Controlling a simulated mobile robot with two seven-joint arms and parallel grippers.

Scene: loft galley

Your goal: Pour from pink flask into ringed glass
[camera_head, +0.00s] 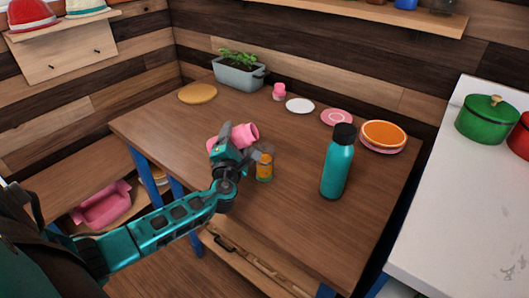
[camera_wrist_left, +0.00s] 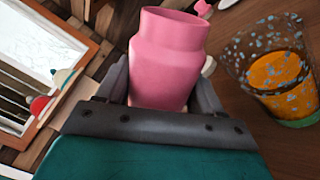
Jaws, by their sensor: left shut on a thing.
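A clear glass (camera_head: 265,167) with orange contents stands upright just right of the gripper. In the left wrist view the glass (camera_wrist_left: 272,70) shows bluish-grey specks and a green base, and stands apart from the flask. I see no stream between them. My right gripper is not in view.
A teal bottle with a black cap (camera_head: 338,165) stands right of the glass. Plates (camera_head: 384,134), a small pink item (camera_head: 279,92), a round board (camera_head: 198,93) and a planter (camera_head: 239,78) line the back. The table's front right is clear.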

